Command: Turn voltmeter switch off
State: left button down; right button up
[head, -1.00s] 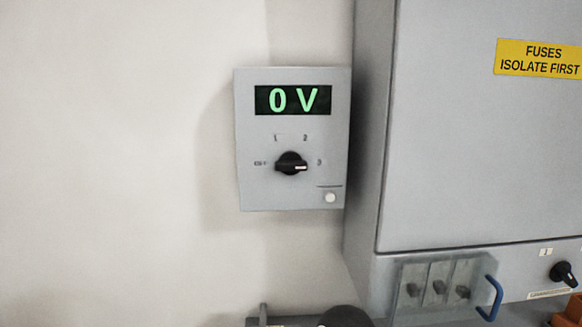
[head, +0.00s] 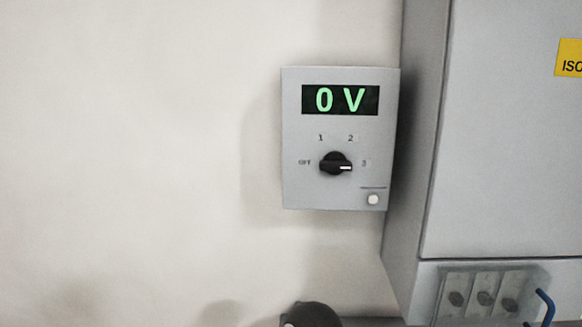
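The voltmeter (head: 300,185) is a grey box on the wall in the middle of the head view. Its green display (head: 340,100) reads 0 V. Below the display is a black rotary voltmeter switch (head: 335,163) with marks OFF, 1, 2 and 3 around it. The white line on its knob points right, towards 3. A small pale round button (head: 373,199) sits at the lower right of the box. Neither gripper can be made out in the head view.
A large grey cabinet (head: 510,150) stands right of the voltmeter, with a cut-off yellow label (head: 570,58). Below it are several fuse-like parts behind a clear cover and a blue handle (head: 545,306). A dark rounded part (head: 312,314) shows at the bottom edge. The wall to the left is bare.

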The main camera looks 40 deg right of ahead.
aim_at(333, 162)
jog(key=z, duration=0.8)
jog(key=i, duration=0.15)
jog(key=u, duration=2.55)
jog(key=i, duration=0.1)
jog(key=u, duration=0.8)
jog(key=i, duration=0.85)
jog(key=z, duration=3.15)
jog(key=i, duration=0.3)
jog(key=z, duration=1.05)
